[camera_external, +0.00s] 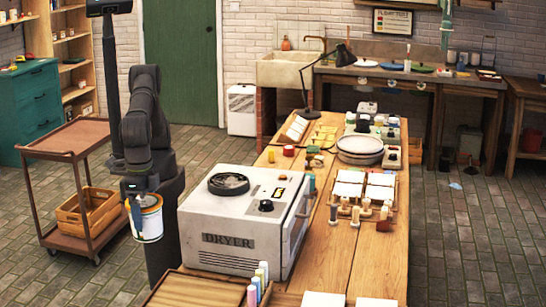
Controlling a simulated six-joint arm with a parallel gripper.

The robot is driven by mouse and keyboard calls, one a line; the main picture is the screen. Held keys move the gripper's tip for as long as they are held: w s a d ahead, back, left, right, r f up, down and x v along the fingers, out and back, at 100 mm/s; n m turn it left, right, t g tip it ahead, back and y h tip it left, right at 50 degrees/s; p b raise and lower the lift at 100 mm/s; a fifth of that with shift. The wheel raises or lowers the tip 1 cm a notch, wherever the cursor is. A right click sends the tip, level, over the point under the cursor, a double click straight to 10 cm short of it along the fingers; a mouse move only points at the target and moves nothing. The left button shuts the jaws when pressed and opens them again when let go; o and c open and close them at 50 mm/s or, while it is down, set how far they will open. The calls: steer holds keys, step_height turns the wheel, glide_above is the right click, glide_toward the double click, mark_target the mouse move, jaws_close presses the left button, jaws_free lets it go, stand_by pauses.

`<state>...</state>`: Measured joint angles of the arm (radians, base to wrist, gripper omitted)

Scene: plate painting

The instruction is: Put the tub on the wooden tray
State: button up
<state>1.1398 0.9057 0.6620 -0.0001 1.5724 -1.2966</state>
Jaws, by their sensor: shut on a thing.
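The tub (150,222) is a small white pail with a coloured band and a blue patch. It hangs upright in the air to the left of the dryer. My gripper (136,196) is shut on the tub near its upper left rim; the fingertips are small and partly hidden. The wooden tray (195,291) lies at the near left end of the table, cut off by the bottom edge of the picture. The tub is above and to the left of the tray, apart from it.
A white dryer (235,238) stands on the table close to the right of the tub. Several coloured bottles (258,283) stand at the tray's right side. A brown cart (70,140) with a wooden crate (88,211) stands on the left.

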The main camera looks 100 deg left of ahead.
mark_target(150, 233)
steer(key=f, duration=0.7)
steer(key=shift+w, duration=0.35)
steer(key=shift+w+a+f, duration=0.15)
steer(key=shift+w+f, duration=2.55)
steer(key=shift+w, duration=0.1)
steer(key=shift+w+a+f, duration=0.15)
steer(key=shift+w+f, duration=2.55)
steer(key=shift+w, duration=0.05)
steer(key=shift+f, duration=0.15)
steer(key=o, duration=1.3)
steer(key=shift+f, duration=0.1)
steer(key=shift+o, duration=0.2)
step_height(150, 233, up, 12)
